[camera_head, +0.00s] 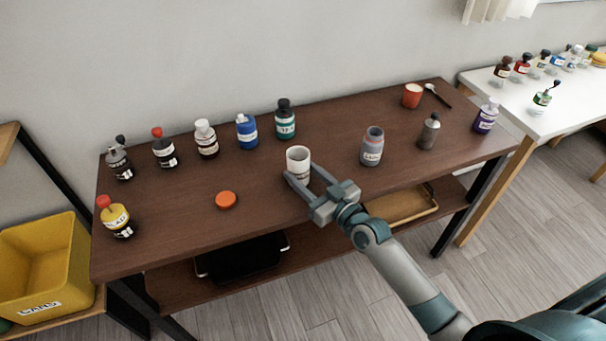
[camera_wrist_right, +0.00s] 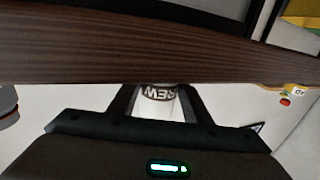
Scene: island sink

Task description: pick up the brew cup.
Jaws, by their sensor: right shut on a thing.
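The brew cup (camera_head: 298,160) is a white cup with a dark band, standing upright at the middle of the brown table (camera_head: 255,215) in the head view. My right gripper (camera_head: 300,178) comes in from the front right, its two fingers on either side of the cup, shut on it. In the right wrist view the cup's lettered band (camera_wrist_right: 158,93) shows between the two fingers (camera_wrist_right: 158,105), reading "REW" upside down. I cannot tell whether the cup's base touches the table. My left gripper is not in view.
A grey open bottle (camera_head: 372,147) and a dark grey bottle (camera_head: 429,132) stand to the right. An orange lid (camera_head: 226,200) lies to the left. Several bottles, including a blue one (camera_head: 246,132) and a green one (camera_head: 285,120), line the back. A red cup (camera_head: 412,95) stands at the far right.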

